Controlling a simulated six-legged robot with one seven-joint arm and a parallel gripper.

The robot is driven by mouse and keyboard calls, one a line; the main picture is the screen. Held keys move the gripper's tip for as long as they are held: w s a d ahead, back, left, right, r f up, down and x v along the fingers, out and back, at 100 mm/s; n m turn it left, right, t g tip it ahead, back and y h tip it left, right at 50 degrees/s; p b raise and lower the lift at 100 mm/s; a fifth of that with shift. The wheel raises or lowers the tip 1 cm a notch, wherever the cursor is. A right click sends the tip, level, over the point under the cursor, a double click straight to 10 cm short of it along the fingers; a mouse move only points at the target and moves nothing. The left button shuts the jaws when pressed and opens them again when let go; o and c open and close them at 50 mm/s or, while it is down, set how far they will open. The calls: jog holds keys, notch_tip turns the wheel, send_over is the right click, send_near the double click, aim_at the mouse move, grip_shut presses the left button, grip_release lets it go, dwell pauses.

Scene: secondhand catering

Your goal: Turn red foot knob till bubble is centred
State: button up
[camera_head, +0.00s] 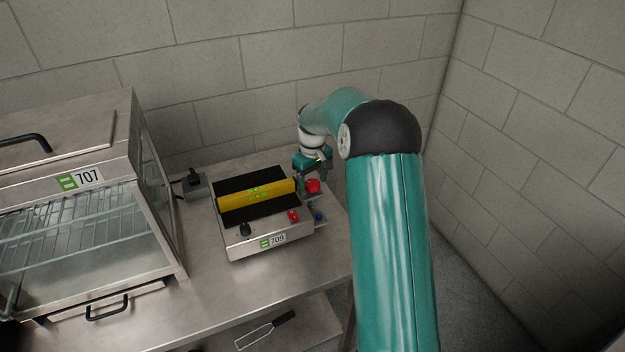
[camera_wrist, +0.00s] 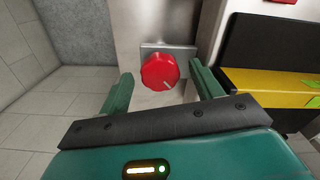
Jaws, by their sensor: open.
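The red foot knob (camera_head: 313,186) is on a bracket at the right side of the appliance marked 709 (camera_head: 236,249), towards the back. In the wrist view the knob (camera_wrist: 158,70) shows a pale pointer line towards its lower right. My gripper (camera_head: 308,176) is open; in the wrist view its fingers (camera_wrist: 161,78) stand on either side of the knob, with visible gaps and no grip. A yellow spirit level (camera_head: 232,201) lies across the black top of the appliance; it also shows in the wrist view (camera_wrist: 272,87). Its green vials are too small to read the bubble.
A blue knob (camera_head: 319,217) is at the appliance's front right foot. A red switch (camera_head: 293,216) and black knob (camera_head: 245,229) are on its front. The glass cabinet marked 707 (camera_head: 117,186) stands left. Walls rise behind and right. The steel bench (camera_head: 235,291) is clear in front.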

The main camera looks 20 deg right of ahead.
jog(key=c, duration=1)
jog(key=shift+m, duration=0.3)
jog(key=m, duration=0.3)
jog(key=shift+m, duration=2)
